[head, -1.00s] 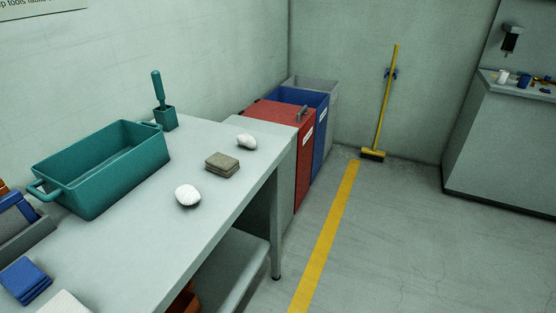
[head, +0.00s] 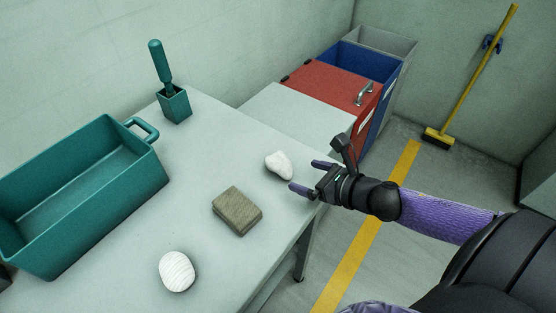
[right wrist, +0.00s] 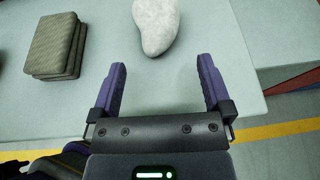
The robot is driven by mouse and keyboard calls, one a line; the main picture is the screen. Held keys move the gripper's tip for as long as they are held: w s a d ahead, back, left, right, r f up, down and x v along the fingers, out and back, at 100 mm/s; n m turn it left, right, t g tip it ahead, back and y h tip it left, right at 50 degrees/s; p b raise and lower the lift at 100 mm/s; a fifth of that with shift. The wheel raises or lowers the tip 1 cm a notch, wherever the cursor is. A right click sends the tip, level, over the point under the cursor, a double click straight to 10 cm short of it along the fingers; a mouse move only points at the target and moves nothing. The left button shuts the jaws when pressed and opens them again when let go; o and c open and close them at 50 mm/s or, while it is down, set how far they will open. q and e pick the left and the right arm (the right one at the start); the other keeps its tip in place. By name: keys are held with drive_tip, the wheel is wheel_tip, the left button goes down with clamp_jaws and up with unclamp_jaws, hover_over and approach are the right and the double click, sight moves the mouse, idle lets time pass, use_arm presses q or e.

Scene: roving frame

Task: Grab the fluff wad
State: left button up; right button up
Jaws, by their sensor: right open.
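The fluff wad (head: 279,165), a lumpy white piece, lies on the pale grey table near its right edge. It also shows at the top of the right wrist view (right wrist: 156,22), ahead of the fingers. My right gripper (head: 302,175) is open and empty, just to the right of the wad, its fingers pointing at it. In the right wrist view the two purple fingers (right wrist: 162,66) are wide apart, and the wad lies beyond their tips, not between them. My left gripper is not in view.
A grey-brown stack of pads (head: 237,211) lies left of the wad, and a white ridged lump (head: 177,271) lies nearer. A green tub (head: 110,215) and a brush in a holder (head: 174,104) stand further left. A red-lidded bin (head: 330,90) stands beyond the table.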

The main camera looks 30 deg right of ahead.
sight(293, 171)
drive_tip(key=b+x, duration=0.2)
drive_tip(key=x, duration=0.3)
drive_tip(key=shift+w+a+f, duration=0.1)
drive_tip(key=shift+w+a, duration=0.1)
drive_tip(key=shift+w, duration=0.25)
